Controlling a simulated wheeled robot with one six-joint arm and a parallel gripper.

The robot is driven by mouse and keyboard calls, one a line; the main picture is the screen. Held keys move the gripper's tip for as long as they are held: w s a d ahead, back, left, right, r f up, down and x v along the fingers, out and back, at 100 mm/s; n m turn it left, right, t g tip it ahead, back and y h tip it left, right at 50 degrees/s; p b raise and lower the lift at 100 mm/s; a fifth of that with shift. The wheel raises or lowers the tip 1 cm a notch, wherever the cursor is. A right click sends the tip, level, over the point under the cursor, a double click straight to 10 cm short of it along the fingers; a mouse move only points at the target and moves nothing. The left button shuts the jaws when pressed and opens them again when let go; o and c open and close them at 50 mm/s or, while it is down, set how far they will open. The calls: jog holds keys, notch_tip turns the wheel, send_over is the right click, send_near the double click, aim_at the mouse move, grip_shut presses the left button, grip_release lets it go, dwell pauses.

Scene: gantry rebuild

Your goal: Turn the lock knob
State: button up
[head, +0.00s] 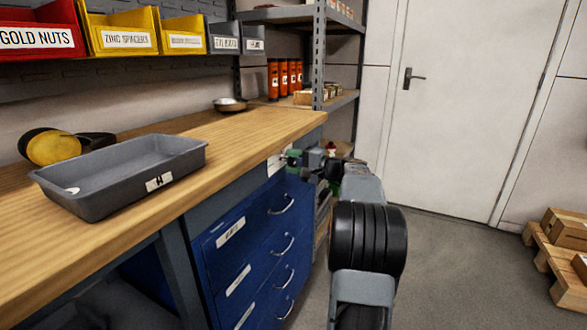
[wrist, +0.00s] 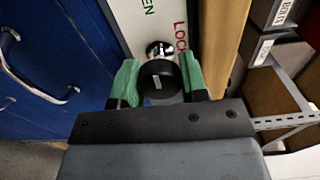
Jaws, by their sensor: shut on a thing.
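The lock knob (wrist: 160,88) is a black round knob with a short white mark, in the middle of the wrist view. A shiny metal part (wrist: 160,49) shows just beyond it. Behind it is a white label plate (wrist: 140,22) with green letters ending in "EN" and a red word starting "LOC". My gripper (wrist: 159,80) has green fingertips on both sides of the knob and is shut on it. In the head view my gripper (head: 302,158) is at the workbench's right end, near a white plate (head: 276,163); the knob is not clear there.
Blue drawers (head: 262,240) with metal handles are below the wooden benchtop (head: 235,132). A grey tray (head: 110,190) stands on it. A metal shelf (head: 320,60) is close behind my gripper. A white door (head: 470,90) and open floor lie to the right.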

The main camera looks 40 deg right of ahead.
dwell(0.4)
jog(key=o, duration=0.9)
jog(key=shift+r, duration=0.1)
